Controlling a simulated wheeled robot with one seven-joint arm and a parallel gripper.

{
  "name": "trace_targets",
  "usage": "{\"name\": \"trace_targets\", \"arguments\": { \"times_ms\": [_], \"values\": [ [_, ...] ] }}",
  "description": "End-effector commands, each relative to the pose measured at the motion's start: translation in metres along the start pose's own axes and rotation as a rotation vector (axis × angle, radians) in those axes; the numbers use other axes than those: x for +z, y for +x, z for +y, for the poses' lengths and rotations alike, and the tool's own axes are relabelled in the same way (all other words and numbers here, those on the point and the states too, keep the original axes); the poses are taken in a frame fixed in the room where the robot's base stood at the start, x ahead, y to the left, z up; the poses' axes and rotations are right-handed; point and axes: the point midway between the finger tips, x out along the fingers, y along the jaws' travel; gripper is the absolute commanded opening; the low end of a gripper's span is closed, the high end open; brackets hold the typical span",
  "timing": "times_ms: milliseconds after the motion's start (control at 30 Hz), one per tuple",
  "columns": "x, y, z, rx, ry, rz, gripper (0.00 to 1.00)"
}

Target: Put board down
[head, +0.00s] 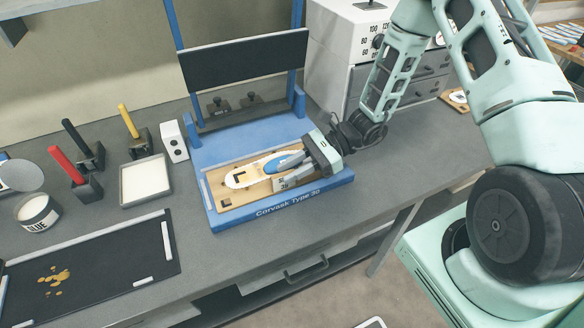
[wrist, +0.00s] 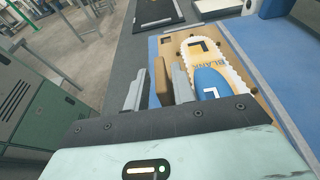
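The wooden board (head: 226,215) lies on the blue base of the press, flat as far as I can see. On it are a white insole (head: 239,178) with a black L mark and a blue piece (head: 285,163); both also show in the wrist view, the insole (wrist: 232,57) beyond the blue piece (wrist: 210,83). My gripper (head: 284,174) is low over the board's right end. In the wrist view my fingers (wrist: 160,85) stand on either side of a tan wooden block (wrist: 162,78). A narrow gap shows beside the left finger; the right finger looks close to the block.
The blue press (head: 335,183) has a black upright panel (head: 246,62) behind the board. A white tray (head: 145,182), red (head: 66,164) and yellow (head: 128,120) handled tools, and a black mat (head: 110,262) lie left. A white-and-grey cabinet (head: 335,45) stands behind right.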

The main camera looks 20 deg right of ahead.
Motion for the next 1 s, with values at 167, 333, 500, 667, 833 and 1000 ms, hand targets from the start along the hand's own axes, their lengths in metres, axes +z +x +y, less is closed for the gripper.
{"name": "trace_targets", "arguments": {
  "times_ms": [167,333,500,667,833,1000],
  "values": [
    [0.001,0.000,0.000,0.000,0.000,0.000,0.34],
    [0.003,-0.001,0.000,0.000,0.000,0.000,0.34],
    [0.001,-0.018,-0.001,-0.005,-0.002,0.002,0.34],
    [0.000,-0.052,-0.001,-0.006,-0.002,0.002,0.34],
    [0.001,-0.087,-0.001,-0.005,-0.003,0.002,0.34],
    [0.001,-0.111,-0.001,-0.003,-0.001,0.002,0.34]
  ]
}}
